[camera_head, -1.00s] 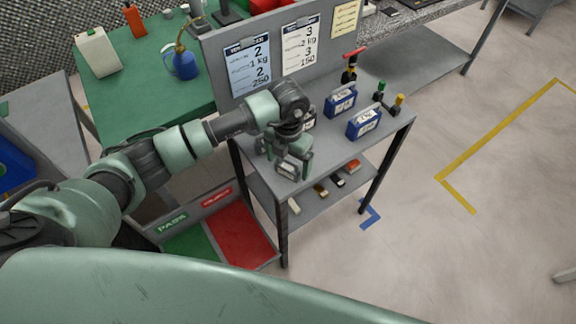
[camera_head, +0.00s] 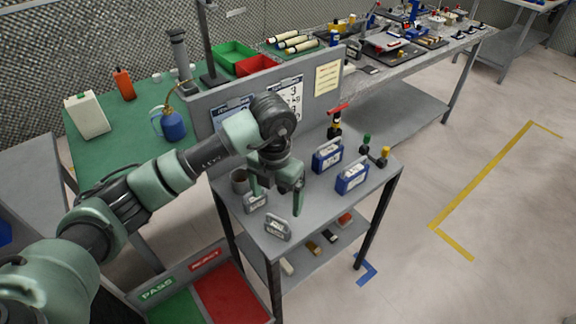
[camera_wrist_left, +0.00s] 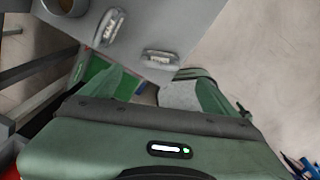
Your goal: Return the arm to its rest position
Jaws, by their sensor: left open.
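My left arm (camera_head: 165,175) reaches in from the left in the head view, bent down at the wrist over the small grey table. My left gripper (camera_head: 275,197) is open and empty, its two green fingers spread apart above the tabletop. Its fingers also show in the left wrist view (camera_wrist_left: 158,90), with nothing between them. A grey labelled block (camera_head: 276,229) stands near the table's front edge, and a second one (camera_head: 255,201) stands behind it, close to the left finger. My right gripper is not in view.
The grey table (camera_head: 314,212) holds a grey cup (camera_head: 239,182), two blue labelled blocks (camera_head: 351,178) and several colored-handled tools at the right. A grey board (camera_head: 205,114) rises behind. Red and green bins (camera_head: 232,293) lie below left. The floor at right is open.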

